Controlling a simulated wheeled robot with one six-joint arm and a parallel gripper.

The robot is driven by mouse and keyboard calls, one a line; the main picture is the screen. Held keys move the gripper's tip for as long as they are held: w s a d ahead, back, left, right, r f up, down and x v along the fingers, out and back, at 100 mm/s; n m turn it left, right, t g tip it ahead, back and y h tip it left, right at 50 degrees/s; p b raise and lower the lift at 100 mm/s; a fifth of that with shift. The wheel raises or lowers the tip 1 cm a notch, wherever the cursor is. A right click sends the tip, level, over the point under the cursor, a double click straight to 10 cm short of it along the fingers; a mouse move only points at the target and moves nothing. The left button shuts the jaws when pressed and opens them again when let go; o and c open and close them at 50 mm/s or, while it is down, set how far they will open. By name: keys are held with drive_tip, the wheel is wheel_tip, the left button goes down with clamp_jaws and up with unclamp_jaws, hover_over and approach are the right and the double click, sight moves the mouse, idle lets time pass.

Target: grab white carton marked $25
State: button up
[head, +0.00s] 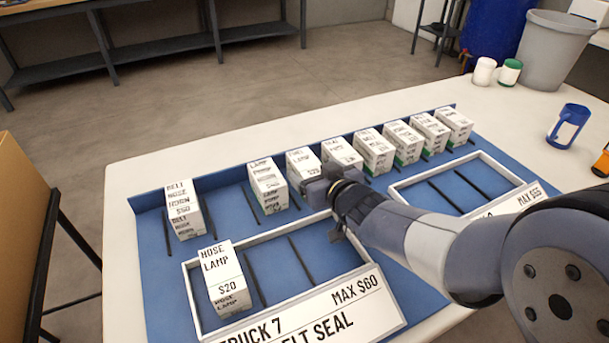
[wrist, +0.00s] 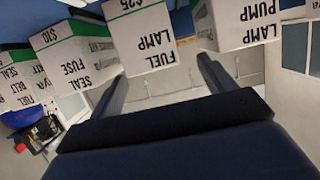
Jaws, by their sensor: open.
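The white carton marked $25 (head: 302,165) stands in the back row on the blue mat, third from the left. In the wrist view it shows as the carton lettered FUEL LAMP (wrist: 145,42), upside down, with a green stripe. My gripper (head: 322,182) is in front of it and covers part of its right side. In the wrist view my open gripper (wrist: 162,66) is empty, with the carton's face just ahead of the fingertips and nearer the left finger. I cannot tell whether they touch.
A LAMP PUMP carton (head: 267,186) stands to its left, a SEAL FUSE carton (wrist: 75,58) on its other side. Thin dark dividers separate the cartons. A white-framed tray marked MAX $60 (head: 357,290) holds a $20 HOSE LAMP carton (head: 223,277); its other slots look empty.

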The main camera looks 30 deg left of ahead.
sight(308, 164)
drive_tip(key=b+x, duration=0.1)
drive_tip(key=x, duration=0.4)
drive_tip(key=shift+w+a+f, duration=0.15)
drive_tip(key=shift+w, duration=0.2)
drive_tip(key=shift+c, duration=0.5)
